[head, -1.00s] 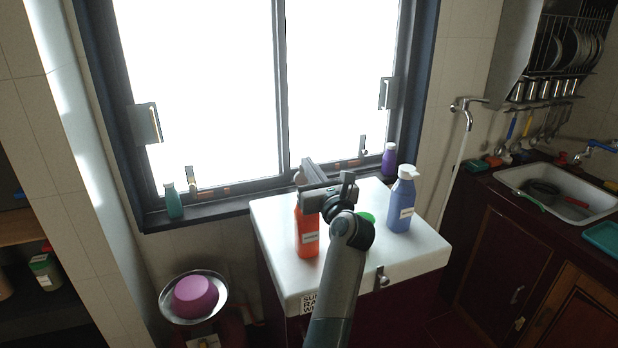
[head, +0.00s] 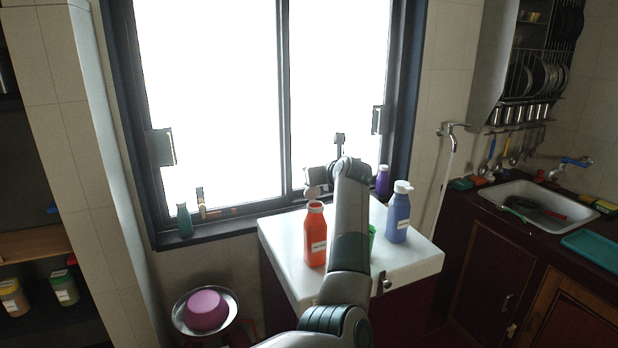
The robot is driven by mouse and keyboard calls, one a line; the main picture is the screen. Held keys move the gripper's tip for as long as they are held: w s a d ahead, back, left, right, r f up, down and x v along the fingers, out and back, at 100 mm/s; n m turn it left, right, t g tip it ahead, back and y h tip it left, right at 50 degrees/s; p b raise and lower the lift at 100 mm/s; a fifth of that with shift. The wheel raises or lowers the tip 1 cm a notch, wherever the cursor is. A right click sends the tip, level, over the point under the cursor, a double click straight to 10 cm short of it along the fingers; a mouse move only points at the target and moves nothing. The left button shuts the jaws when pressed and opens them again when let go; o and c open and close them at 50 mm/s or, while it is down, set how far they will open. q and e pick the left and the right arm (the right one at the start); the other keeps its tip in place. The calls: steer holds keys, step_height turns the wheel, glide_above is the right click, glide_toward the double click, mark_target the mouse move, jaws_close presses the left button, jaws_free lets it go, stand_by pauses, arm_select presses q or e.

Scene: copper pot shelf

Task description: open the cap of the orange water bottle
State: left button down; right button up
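The orange water bottle (head: 314,238) stands upright on the white counter top, left of my arm, with a white label and an orange neck. A pale cap-like piece (head: 312,192) shows just above the neck. I cannot tell whether it touches the bottle or my gripper. My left gripper (head: 318,182) is at the far end of my raised arm, in front of the window and close above the bottle. My arm and wrist partly hide it, so its finger opening is unclear. My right gripper is not in view.
A blue pump bottle (head: 398,215) stands on the white counter (head: 280,237) to the right. A green item (head: 372,235) is partly behind my arm. A purple bottle (head: 383,181) and a teal bottle (head: 184,220) stand by the window. The counter's left back area is clear.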

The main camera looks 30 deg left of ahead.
arm_select(q)
steer(key=shift+w+f, duration=0.35)
steer(key=shift+w, duration=0.1)
steer(key=shift+s+r, duration=0.2)
steer(key=shift+f, duration=0.1)
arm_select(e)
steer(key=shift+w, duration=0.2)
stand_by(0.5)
arm_select(q)
steer(key=shift+r, duration=0.85)
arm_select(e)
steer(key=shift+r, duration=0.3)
arm_select(q)
steer(key=shift+f, duration=0.1)
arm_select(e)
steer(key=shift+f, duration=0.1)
